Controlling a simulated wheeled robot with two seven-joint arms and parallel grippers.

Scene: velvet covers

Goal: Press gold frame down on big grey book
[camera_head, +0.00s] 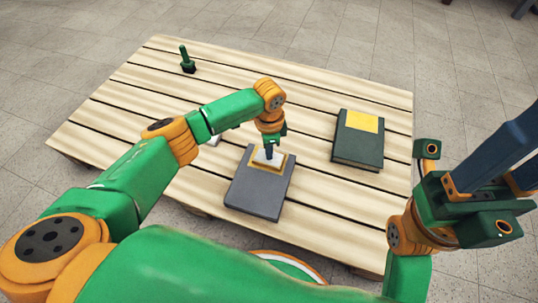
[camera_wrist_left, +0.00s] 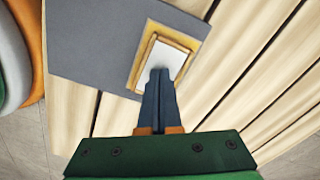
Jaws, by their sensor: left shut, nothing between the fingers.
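The big grey book (camera_head: 258,202) lies flat on the slatted wooden table. The gold frame (camera_head: 285,161), with a white middle, lies on the book's upper part. In the left wrist view the gold frame (camera_wrist_left: 138,65) sits near one end of the grey book (camera_wrist_left: 95,48). My left gripper (camera_head: 268,152) points down at the frame, its fingers shut and empty. In the left wrist view its fingertips (camera_wrist_left: 159,72) overlap the white middle; I cannot tell whether they touch it. My right gripper (camera_head: 500,160) is at the right edge, its fingers raised and partly cut off, beside the table.
A dark green book (camera_head: 357,147) with a yellow patch (camera_head: 362,122) lies at the table's right. A dark green stamp-like object (camera_head: 187,62) stands at the far left. A pale object (camera_head: 213,140) is partly hidden behind my left arm. The slats (camera_head: 270,65) at the back are clear.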

